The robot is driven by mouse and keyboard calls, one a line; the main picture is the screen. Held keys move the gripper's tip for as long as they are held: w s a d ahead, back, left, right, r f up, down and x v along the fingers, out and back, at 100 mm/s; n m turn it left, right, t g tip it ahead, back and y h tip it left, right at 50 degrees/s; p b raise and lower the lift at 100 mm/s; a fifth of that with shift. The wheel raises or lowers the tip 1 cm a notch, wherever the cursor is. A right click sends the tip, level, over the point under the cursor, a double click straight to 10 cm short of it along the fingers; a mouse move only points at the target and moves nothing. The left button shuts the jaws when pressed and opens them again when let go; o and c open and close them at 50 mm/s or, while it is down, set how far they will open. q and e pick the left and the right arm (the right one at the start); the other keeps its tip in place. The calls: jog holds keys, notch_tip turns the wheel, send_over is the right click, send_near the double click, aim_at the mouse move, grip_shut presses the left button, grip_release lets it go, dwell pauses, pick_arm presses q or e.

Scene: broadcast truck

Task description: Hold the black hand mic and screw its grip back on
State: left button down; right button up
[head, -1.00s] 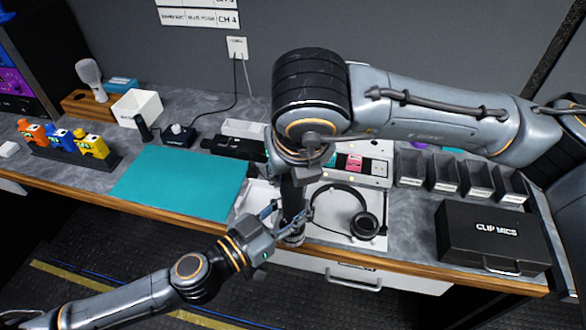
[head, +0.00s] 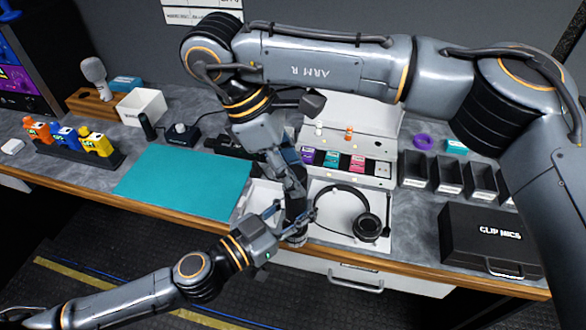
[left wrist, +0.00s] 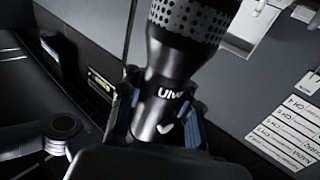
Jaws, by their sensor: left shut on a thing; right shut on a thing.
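The black hand mic (head: 295,206) stands roughly upright above the front of the counter. My left gripper (head: 290,215) is shut around its body from the left. In the left wrist view, the mic (left wrist: 165,105) shows white lettering and a wider perforated black section at the top of the picture. The left fingers with blue pads (left wrist: 165,118) close on both sides of it. My right gripper (head: 291,183) comes down from above and is shut at the mic's upper end. The grip and any joint there are hidden by the right fingers.
Headphones (head: 357,215) lie on a white tray just right of the mic. A teal mat (head: 185,182) lies to the left. A black "CLIP MICS" case (head: 490,242) and dark bins (head: 447,175) stand to the right. Coloured packs (head: 331,158) sit behind.

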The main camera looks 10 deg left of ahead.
jog(key=o, duration=0.9)
jog(key=shift+o, duration=0.2)
jog(key=shift+r, duration=2.3)
jog(key=shift+c, duration=0.4)
